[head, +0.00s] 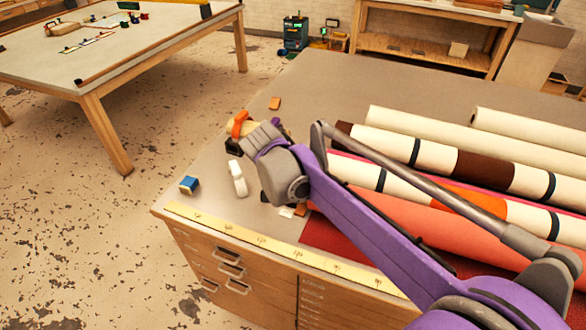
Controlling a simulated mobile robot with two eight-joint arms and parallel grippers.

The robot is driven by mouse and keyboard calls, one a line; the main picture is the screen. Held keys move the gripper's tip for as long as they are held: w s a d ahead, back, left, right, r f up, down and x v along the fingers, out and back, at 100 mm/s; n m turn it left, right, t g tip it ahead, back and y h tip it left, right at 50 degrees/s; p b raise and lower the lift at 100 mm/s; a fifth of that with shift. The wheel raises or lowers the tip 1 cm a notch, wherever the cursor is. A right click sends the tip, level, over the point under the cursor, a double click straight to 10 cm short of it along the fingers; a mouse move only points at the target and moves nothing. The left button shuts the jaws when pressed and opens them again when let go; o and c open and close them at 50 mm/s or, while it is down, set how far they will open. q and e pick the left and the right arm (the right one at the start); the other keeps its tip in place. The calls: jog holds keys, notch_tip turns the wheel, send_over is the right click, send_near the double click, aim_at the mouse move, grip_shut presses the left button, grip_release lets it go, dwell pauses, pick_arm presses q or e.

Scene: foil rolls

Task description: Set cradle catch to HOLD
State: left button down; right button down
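Several rolls lie on the grey bench top at the right, among them a cream roll (440,134), a striped roll (480,170) and a coral roll (400,205). My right arm, purple and grey, reaches in from the lower right across them. Its grey end (264,140) is near the rolls' left ends; the fingertips cannot be made out. A small orange part (239,122) shows just left of it, above dark and tan pieces. I cannot tell whether this is the cradle catch, and no HOLD marking is readable. My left gripper is not in view.
A blue box (189,184) and a white bottle (238,179) stand near the bench's left corner. An orange block (274,103) lies farther back. A yellow ruler strip (265,243) runs along the front edge. Another table (110,62) stands at the upper left, with open floor between.

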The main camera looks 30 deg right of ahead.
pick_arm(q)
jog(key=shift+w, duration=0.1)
pick_arm(e)
jog(key=shift+s+a+f, duration=0.15)
jog(key=shift+s+a, duration=0.15)
jog(key=shift+a, duration=0.05)
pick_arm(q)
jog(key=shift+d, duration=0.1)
pick_arm(e)
jog(key=shift+s+a+f, duration=0.1)
jog(key=shift+f, duration=0.05)
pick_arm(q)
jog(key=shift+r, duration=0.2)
